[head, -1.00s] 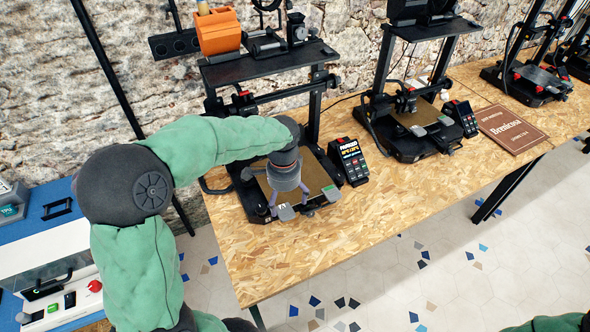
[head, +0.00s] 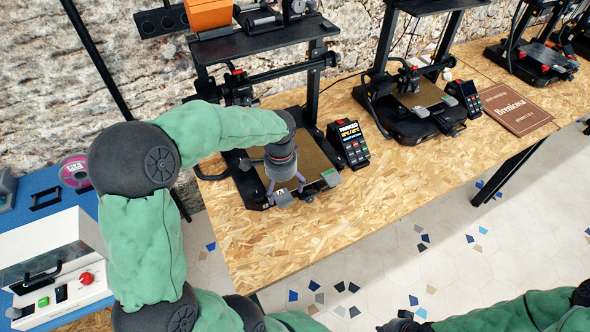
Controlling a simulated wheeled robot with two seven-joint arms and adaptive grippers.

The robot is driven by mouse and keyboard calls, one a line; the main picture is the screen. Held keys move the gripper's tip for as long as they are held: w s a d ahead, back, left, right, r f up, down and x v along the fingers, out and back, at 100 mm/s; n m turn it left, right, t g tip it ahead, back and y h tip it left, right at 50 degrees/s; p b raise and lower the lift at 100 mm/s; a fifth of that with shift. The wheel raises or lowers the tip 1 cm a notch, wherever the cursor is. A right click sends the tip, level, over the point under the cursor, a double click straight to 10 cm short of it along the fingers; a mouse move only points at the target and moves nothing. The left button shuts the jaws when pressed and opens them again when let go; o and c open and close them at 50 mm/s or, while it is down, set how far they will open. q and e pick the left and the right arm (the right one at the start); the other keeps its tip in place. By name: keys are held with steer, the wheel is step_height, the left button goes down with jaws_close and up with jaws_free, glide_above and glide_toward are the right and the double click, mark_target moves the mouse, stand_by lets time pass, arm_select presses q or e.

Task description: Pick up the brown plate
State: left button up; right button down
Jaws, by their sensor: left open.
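A flat gold-brown plate (head: 318,165) lies on the bed of the nearest black printer, with grey clips at its front edge. My left gripper (head: 286,188) points down over the plate's front left part, its purple fingers spread apart. I cannot tell whether the fingers touch the plate. The gripper's body and arm hide the plate's left part. My right arm comes in at the bottom right; a dark end part (head: 402,325) shows at the lower edge, too cut off to judge its jaws.
The printer's uprights (head: 313,85) and crossbar stand behind the plate. A control panel (head: 349,144) stands right of it. A second printer (head: 410,105) and a brown lettered board (head: 516,108) are farther right. The wooden table (head: 400,185) is clear in front.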

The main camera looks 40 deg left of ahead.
mark_target(283, 196)
arm_select(q)
step_height(283, 196, down, 4)
steer(key=shift+r+b, duration=0.2)
steer(key=shift+b, duration=0.4)
steer(key=shift+d, duration=0.1)
steer(key=c, duration=1.7)
steer(key=shift+r, duration=0.1)
steer(key=shift+c, duration=0.4)
steer(key=shift+r, duration=0.1)
